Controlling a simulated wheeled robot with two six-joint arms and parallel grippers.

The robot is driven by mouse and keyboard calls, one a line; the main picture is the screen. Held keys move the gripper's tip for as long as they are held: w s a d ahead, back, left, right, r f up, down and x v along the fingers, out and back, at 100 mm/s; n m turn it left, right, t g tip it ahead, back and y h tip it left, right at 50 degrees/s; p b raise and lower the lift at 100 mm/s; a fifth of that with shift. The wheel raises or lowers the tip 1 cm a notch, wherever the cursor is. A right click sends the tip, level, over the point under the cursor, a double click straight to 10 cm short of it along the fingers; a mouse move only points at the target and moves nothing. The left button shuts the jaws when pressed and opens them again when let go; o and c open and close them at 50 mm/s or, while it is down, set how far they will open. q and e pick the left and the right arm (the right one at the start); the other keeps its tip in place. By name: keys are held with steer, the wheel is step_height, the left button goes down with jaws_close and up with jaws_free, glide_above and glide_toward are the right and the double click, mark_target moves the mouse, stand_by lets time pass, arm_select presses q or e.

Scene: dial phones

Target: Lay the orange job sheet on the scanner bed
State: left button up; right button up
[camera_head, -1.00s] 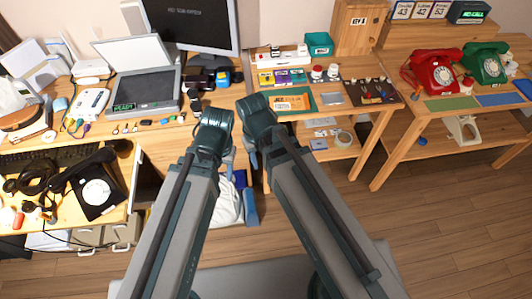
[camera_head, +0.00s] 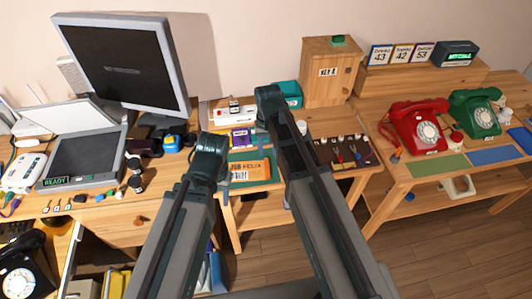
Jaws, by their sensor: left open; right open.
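The orange job sheet (camera_head: 250,169) lies flat on a green mat at the front of the middle table. The scanner (camera_head: 84,158) stands on the left desk with its white lid (camera_head: 65,118) raised. Its dark bed is bare and a label reads READY. My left gripper (camera_head: 224,180) shows only as a sliver beneath the end of my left arm, close to the sheet's left side. My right gripper (camera_head: 287,188) is mostly hidden behind my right arm, right of the sheet. Both are open, and I see nothing held.
A monitor (camera_head: 122,65) stands behind the scanner. Small items (camera_head: 134,178) and a blue-yellow object (camera_head: 171,142) lie right of it. A purple box (camera_head: 240,138) lies behind the sheet. A tool board (camera_head: 343,152), a red phone (camera_head: 418,128) and a green phone (camera_head: 474,113) stand right.

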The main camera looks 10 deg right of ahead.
mark_target(267, 167)
steer(key=shift+s, duration=0.1)
step_height(267, 167, down, 9)
steer(key=b, duration=0.9)
jaws_close()
steer(key=shift+r, duration=0.15)
